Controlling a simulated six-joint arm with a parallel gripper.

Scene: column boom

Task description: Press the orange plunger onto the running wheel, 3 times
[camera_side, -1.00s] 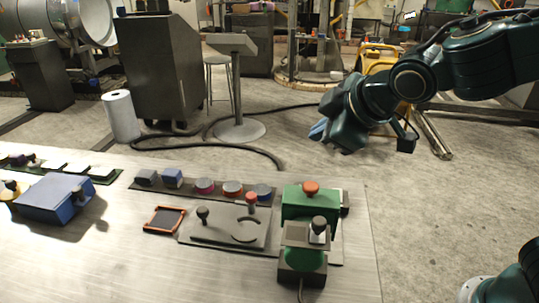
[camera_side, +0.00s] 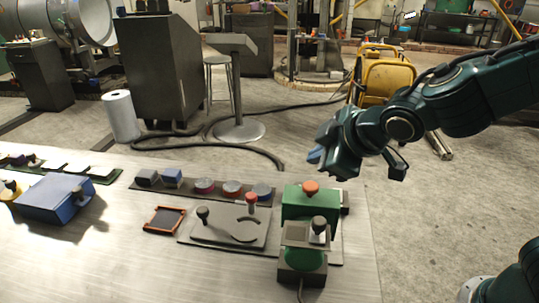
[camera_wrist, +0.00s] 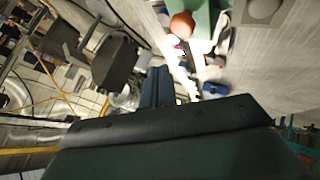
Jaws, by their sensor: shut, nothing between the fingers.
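The orange plunger (camera_side: 311,187) is a round orange knob on top of a green housing (camera_side: 296,205), at the right end of the bench. In the wrist view the orange plunger (camera_wrist: 181,24) shows near the top edge beside the green housing (camera_wrist: 203,14). I cannot make out the running wheel for certain; the housing may hide it. My gripper (camera_side: 316,156), with blue fingers, is shut and empty, in the air above and behind the plunger, apart from it. Its fingers (camera_wrist: 157,86) show in the middle of the wrist view.
A grey-topped unit with a green round part (camera_side: 302,259) stands in front of the housing. A plate with a dark knob (camera_side: 203,212) and a red-topped post (camera_side: 251,198) are to its left. A row of colored buttons (camera_side: 232,188) lies behind. The bench's front left is clear.

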